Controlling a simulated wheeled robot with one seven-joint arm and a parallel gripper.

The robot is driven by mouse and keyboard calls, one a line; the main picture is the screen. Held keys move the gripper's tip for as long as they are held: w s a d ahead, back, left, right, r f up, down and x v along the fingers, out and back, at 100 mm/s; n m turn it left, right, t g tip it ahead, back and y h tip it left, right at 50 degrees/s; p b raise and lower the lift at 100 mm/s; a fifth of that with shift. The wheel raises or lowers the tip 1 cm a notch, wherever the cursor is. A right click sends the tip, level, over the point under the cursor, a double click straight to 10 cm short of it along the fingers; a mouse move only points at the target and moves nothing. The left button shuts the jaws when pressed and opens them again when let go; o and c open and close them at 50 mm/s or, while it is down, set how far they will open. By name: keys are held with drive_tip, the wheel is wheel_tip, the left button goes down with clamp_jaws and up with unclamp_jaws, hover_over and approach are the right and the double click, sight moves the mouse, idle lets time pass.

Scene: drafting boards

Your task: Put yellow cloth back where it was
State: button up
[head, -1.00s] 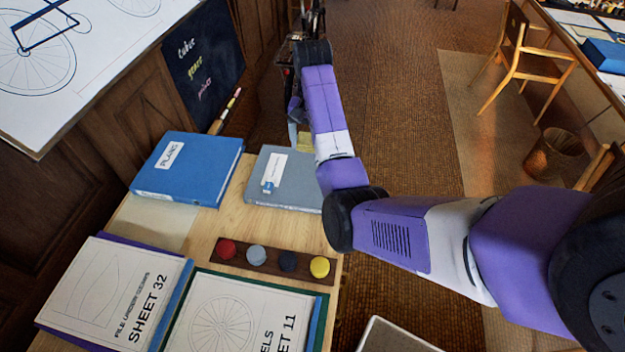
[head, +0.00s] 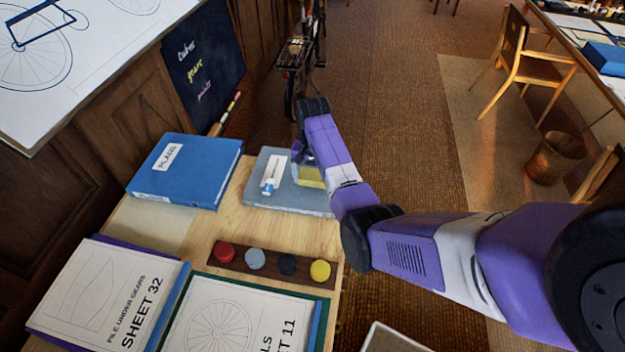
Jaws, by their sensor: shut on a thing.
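The yellow cloth (head: 311,178) shows as a small patch below the end of my arm. My gripper (head: 303,164) is shut on it, though the arm's wrist hides most of the jaws. Both are at the right part of the grey binder (head: 258,193). I cannot tell whether the cloth touches the binder or hangs above it.
A blue binder (head: 187,170) lies left of the grey one. A dark wooden strip (head: 238,267) with red, grey, dark and yellow round pieces lies nearer. Sheet stacks (head: 105,295) fill the near table. A bicycle (head: 290,62) stands behind.

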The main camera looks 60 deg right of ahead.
sight(312, 179)
drive_tip(key=shift+f, duration=0.7)
drive_tip(key=shift+f, duration=0.2)
drive_tip(key=o, duration=1.3)
drive_tip(key=shift+c, duration=0.2)
wheel_tip(312, 179, up, 12)
drive_tip(key=shift+r+b, duration=0.2)
drive_tip(key=shift+b, duration=0.25)
